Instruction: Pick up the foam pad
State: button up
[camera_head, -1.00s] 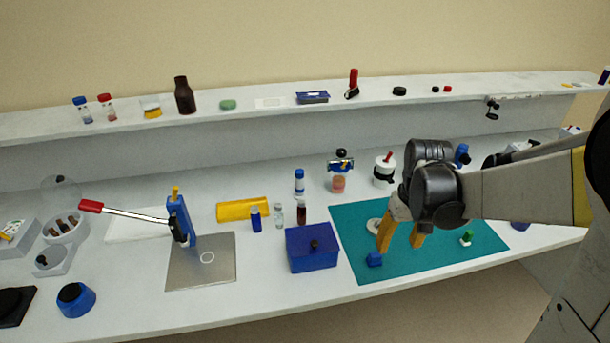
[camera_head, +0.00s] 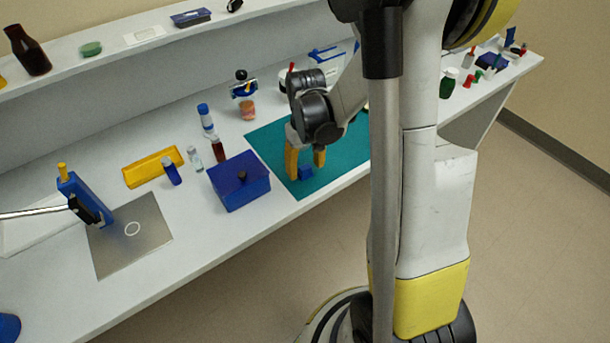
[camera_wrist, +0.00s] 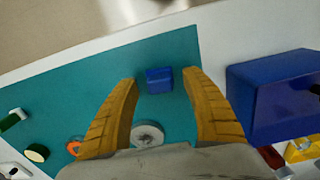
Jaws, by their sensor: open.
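A small blue block (camera_head: 306,173), which I take to be the foam pad, lies on the teal mat (camera_head: 268,147) near its front edge. My gripper (camera_head: 305,164) is over the mat, fingers pointing down, with the block close to the fingertips. In the wrist view the block (camera_wrist: 159,80) shows in the gap between the two open yellow fingers, apart from both. A pale round disc with a hole (camera_wrist: 147,134) lies on the mat close behind the block, partly covered by my gripper's body.
A dark blue lidded box (camera_head: 239,184) stands just left of the mat. Vials (camera_head: 195,158), a yellow block (camera_head: 153,167) and a metal plate (camera_head: 128,236) lie farther left. A container with a blue top (camera_head: 243,85) stands behind the mat. Open floor lies in front of the bench.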

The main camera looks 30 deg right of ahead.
aim_at(306, 167)
jog(key=shift+f, duration=0.65)
jog(key=shift+r, duration=0.1)
jog(key=c, duration=1)
jog(key=shift+o, duration=0.2)
notch_tip(306, 167, up, 4)
jog(key=shift+r+p, duration=0.15)
jog(key=shift+p, duration=0.95)
jog(key=s+d+r+p, duration=0.3)
jog(key=d+r, duration=0.3)
jog(key=d, duration=0.5)
jog(key=shift+s+r, duration=0.3)
jog(key=shift+r, duration=0.05)
jog(key=shift+d, duration=0.1)
